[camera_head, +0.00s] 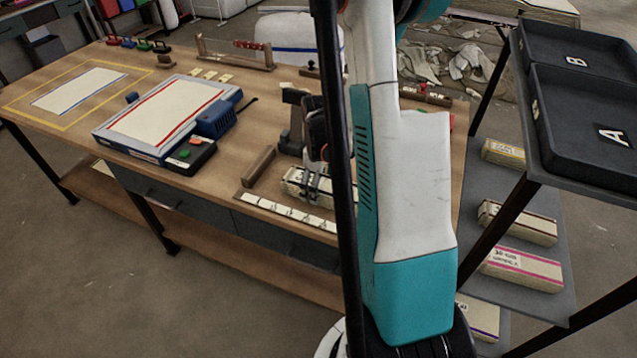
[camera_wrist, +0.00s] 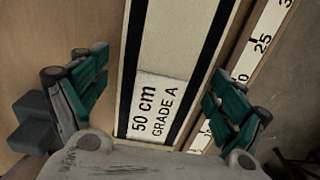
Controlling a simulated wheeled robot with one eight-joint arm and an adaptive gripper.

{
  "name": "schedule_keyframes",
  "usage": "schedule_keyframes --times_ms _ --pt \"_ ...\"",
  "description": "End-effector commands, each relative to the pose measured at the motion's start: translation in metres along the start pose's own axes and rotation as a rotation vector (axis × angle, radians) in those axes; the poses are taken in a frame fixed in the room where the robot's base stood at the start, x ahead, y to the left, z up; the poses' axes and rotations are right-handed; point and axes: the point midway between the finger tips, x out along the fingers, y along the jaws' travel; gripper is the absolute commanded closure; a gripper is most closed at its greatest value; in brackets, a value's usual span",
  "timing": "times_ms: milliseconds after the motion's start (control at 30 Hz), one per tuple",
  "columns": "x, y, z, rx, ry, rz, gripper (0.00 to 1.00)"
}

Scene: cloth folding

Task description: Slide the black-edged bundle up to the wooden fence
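The black-edged bundle (camera_wrist: 165,60) is a cream block with a black stripe along each long side. Its label in the wrist view reads "50 cm GRADE A". In the head view the bundle (camera_head: 300,187) lies on the table, partly hidden by my arm. My gripper (camera_wrist: 158,62) is open, with one teal finger on each side of the bundle; whether either touches it is unclear. A short brown wooden bar (camera_head: 258,166), apparently the fence, stands left of the bundle in the head view, with a gap between them.
A white measuring strip (camera_head: 285,212) runs along the table's front edge beside the bundle and shows in the wrist view (camera_wrist: 262,45). A blue-framed board (camera_head: 160,115) lies further left. A dark shelf with trays (camera_head: 575,145) stands at right.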

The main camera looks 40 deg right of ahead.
Motion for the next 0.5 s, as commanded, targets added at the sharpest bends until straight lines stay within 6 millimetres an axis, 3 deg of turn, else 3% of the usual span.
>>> schedule_keyframes --times_ms 33,200,500 --pt "-0.0001 0.0000 0.0000 0.000 0.000 0.000 0.26" --pt "-0.0001 0.0000 0.0000 0.000 0.000 0.000 0.64" --pt "0.0000 0.0000 -0.0020 0.000 0.000 0.000 0.65"
